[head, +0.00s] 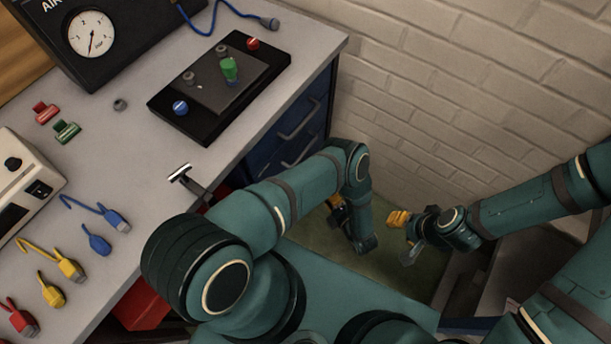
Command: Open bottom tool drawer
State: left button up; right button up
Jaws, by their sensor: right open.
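The dark blue tool cabinet under the bench shows two drawer fronts with bar handles, an upper handle (299,122) and a lower handle (302,153). Both visible drawers look closed. The part below is hidden behind my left arm, so I cannot tell where the bottom drawer's handle is. My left gripper (338,214) hangs low beside the cabinet, mostly hidden by its own wrist; its jaw state is unclear. My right gripper (405,235) is open and empty, to the right of the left wrist and apart from the cabinet.
The grey bench top (150,215) holds a black panel (218,87), a gauge box (92,37), coloured connectors and a white device (25,185). A red item (143,303) shows below the bench edge. A white brick wall (450,70) stands behind. Greenish floor (315,232) lies below.

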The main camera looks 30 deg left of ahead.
pick_arm(q)
jog(key=shift+n+y, duration=0.7)
jog(key=shift+n, duration=0.1)
jog(key=x, duration=0.4)
jog(key=s+b+x, duration=0.1)
jog(key=x, duration=0.3)
jog(key=a+b+x, duration=0.1)
jog(key=x, duration=0.3)
jog(key=shift+s+a+f, duration=0.15)
jog(key=shift+a+f, duration=0.1)
jog(key=shift+f, duration=0.1)
grip_shut()
